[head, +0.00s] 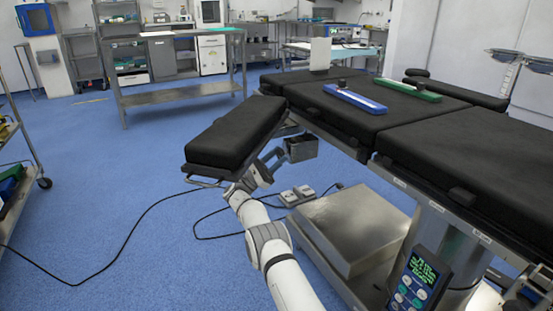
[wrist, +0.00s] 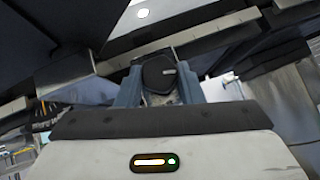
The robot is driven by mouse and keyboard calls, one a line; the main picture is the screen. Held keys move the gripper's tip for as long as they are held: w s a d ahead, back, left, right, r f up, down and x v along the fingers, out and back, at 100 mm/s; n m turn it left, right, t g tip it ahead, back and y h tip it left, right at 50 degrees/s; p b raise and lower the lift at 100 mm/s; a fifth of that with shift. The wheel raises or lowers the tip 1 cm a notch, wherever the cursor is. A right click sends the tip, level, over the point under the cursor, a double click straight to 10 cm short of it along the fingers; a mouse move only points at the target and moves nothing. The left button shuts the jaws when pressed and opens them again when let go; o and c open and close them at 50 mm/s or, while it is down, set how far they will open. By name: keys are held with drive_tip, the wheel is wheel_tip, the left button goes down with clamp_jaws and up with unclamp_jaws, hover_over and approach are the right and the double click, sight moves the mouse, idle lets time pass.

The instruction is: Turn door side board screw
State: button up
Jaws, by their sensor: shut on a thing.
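The black padded side board (head: 235,130) sticks out from the near left side of the operating table. My gripper (head: 270,160) is under the board's right edge, by the table's side, and its fingertips are partly hidden there. In the wrist view, a round black screw knob (wrist: 159,73) sits between the two blue-grey fingers of my gripper (wrist: 157,85). The fingers are shut on the knob from both sides. In the head view I cannot make out the knob.
The operating table (head: 450,150) fills the right side, with a blue tool (head: 355,99) and a green tool (head: 410,90) on top. A hand control (head: 418,280) hangs at its front. A foot pedal (head: 296,195) and cables lie on the floor. The floor at left is open.

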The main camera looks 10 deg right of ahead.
drive_tip(key=shift+f+g, duration=0.2)
drive_tip(key=shift+g, duration=0.1)
drive_tip(key=o, duration=1)
drive_tip(key=shift+r, duration=0.15)
drive_tip(key=shift+c, duration=0.2)
